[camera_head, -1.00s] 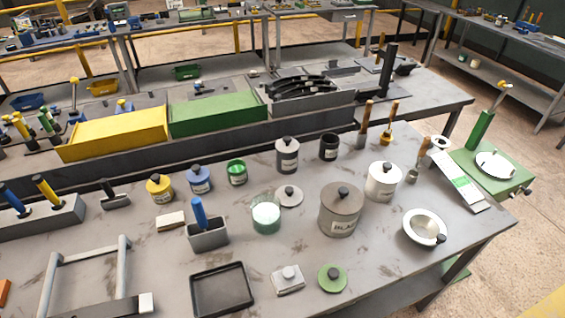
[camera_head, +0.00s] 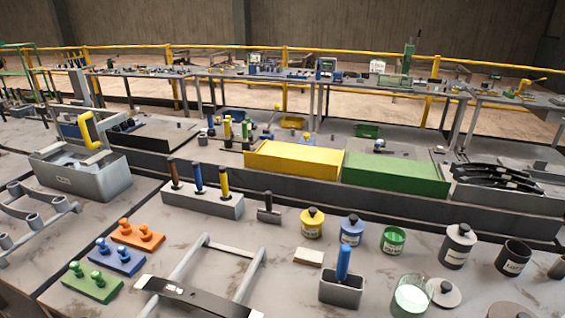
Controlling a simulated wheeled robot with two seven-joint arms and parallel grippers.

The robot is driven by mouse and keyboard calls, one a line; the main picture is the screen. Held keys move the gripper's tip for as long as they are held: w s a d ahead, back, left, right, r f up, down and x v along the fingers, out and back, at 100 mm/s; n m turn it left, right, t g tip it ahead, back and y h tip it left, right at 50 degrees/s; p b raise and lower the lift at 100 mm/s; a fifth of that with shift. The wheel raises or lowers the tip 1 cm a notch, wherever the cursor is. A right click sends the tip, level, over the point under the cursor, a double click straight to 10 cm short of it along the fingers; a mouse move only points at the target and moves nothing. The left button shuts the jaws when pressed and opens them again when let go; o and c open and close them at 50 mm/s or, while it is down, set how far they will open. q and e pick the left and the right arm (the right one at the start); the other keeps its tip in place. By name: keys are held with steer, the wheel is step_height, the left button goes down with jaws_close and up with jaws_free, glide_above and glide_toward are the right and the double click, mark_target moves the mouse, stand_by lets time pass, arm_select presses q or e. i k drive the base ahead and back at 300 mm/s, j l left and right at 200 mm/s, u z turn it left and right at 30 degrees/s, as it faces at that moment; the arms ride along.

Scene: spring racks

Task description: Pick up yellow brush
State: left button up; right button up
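A yellow-handled tool (camera_head: 224,183), which may be the yellow brush, stands upright in a grey block (camera_head: 202,204) left of the middle of the bench. Its lower end is hidden in the block, so I cannot tell if it has bristles. A blue-handled tool (camera_head: 197,178) and a brown-handled tool (camera_head: 173,172) stand to its left in the same block. Neither of my grippers shows in the head view.
A grey frame (camera_head: 250,275) with two raised rails stands in front of the block. Orange, blue and green peg blocks (camera_head: 117,258) lie to the left. Labelled pots, such as a yellow one (camera_head: 312,226), stand to the right. Yellow (camera_head: 295,161) and green (camera_head: 395,176) boxes stand behind.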

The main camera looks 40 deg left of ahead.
mark_target(225, 197)
steer(key=u, duration=1.6)
